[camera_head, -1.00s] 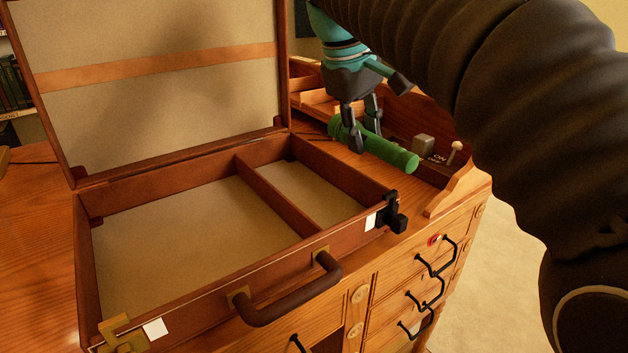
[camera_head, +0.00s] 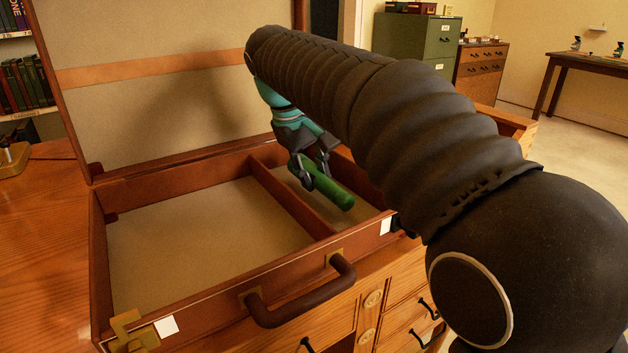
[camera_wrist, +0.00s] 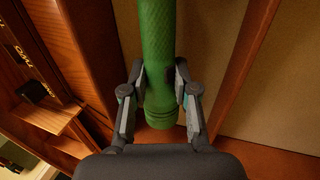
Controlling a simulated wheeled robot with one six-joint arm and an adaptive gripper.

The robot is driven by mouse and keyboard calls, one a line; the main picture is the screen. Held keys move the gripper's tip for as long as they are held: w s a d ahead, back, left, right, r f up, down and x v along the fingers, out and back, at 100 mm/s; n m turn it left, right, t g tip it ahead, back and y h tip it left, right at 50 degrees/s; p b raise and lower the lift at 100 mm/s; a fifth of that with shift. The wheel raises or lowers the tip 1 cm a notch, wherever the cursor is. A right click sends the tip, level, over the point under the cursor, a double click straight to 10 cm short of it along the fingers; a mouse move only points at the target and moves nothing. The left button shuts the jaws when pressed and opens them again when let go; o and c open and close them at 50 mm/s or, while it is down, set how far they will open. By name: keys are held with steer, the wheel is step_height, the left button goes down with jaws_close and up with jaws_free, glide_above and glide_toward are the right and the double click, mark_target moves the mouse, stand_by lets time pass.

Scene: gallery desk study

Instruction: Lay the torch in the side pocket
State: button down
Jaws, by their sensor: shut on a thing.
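The green torch (camera_head: 332,192) is held in my gripper (camera_head: 315,172), whose fingers are shut on its barrel. In the head view it is over the narrow right compartment, the side pocket (camera_head: 365,212), of the open brown case. In the wrist view the torch (camera_wrist: 157,50) runs up the picture between my gripper's fingers (camera_wrist: 160,92), roughly along the pocket's length, between the case wall and the divider (camera_wrist: 243,70). I cannot tell whether it touches the pocket floor.
The case's large left compartment (camera_head: 200,235) is empty. Its lid (camera_head: 160,125) stands open behind. A handle (camera_head: 305,300) and a brass latch (camera_head: 130,335) are at the front. In the wrist view a wooden desk organiser (camera_wrist: 45,118) stands beside the case.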

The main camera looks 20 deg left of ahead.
steer(key=shift+f, duration=0.6)
steer(key=shift+f, duration=0.2)
steer(key=c, duration=0.9)
jaws_free()
steer(key=p+v, duration=0.2)
steer(key=v, duration=1)
steer(key=shift+d+r+p, duration=0.1)
steer(key=shift+r+p, duration=0.1)
steer(key=shift+p, duration=0.1)
